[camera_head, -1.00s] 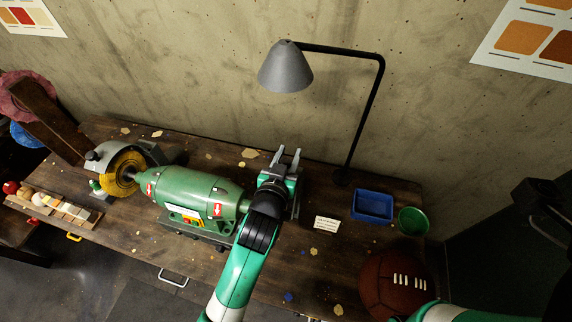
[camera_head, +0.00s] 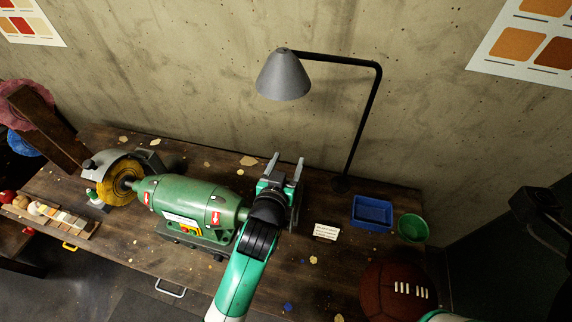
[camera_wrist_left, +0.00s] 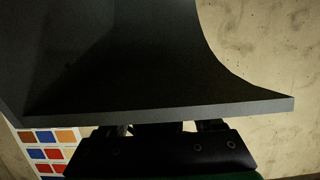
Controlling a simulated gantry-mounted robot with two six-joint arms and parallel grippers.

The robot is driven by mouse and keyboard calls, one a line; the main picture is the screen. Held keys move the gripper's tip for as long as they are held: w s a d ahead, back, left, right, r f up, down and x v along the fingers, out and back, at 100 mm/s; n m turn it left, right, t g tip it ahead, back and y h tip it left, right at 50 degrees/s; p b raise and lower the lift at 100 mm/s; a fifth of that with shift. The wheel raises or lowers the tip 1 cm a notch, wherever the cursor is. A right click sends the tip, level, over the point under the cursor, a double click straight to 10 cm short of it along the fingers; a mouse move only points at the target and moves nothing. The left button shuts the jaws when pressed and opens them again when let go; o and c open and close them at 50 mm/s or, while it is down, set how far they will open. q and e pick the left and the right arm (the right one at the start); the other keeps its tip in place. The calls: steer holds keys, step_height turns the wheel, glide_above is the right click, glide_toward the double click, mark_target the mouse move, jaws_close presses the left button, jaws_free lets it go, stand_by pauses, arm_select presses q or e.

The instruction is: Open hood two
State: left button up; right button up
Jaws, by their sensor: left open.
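The green grinding machine (camera_head: 190,203) stands on the wooden workbench (camera_head: 325,270). Its left end carries a grey hood (camera_head: 145,158) over a yellow wheel (camera_head: 116,182). My left gripper (camera_head: 286,162) is open at the machine's right end, with its fingers pointing toward the wall. It and its arm hide most of that end, so I cannot make out a second hood there. In the left wrist view, a large dark grey surface (camera_wrist_left: 130,60) with a flared edge fills the space beyond my gripper; I cannot tell what it belongs to. My right gripper is out of view.
A grey lamp (camera_head: 284,77) hangs above my left gripper on a black stand (camera_head: 358,130). A white card (camera_head: 326,232), blue tray (camera_head: 372,212), green bowl (camera_head: 412,228) and brown leather ball (camera_head: 392,290) are on the right. A concrete wall (camera_head: 200,70) is behind.

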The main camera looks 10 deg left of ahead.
arm_select(q)
steer(key=p+v, duration=0.1)
steer(key=v, duration=1)
steer(key=shift+s+p, duration=0.3)
steer(key=shift+p, duration=0.1)
steer(key=shift+a+r, duration=0.1)
steer(key=shift+a, duration=0.05)
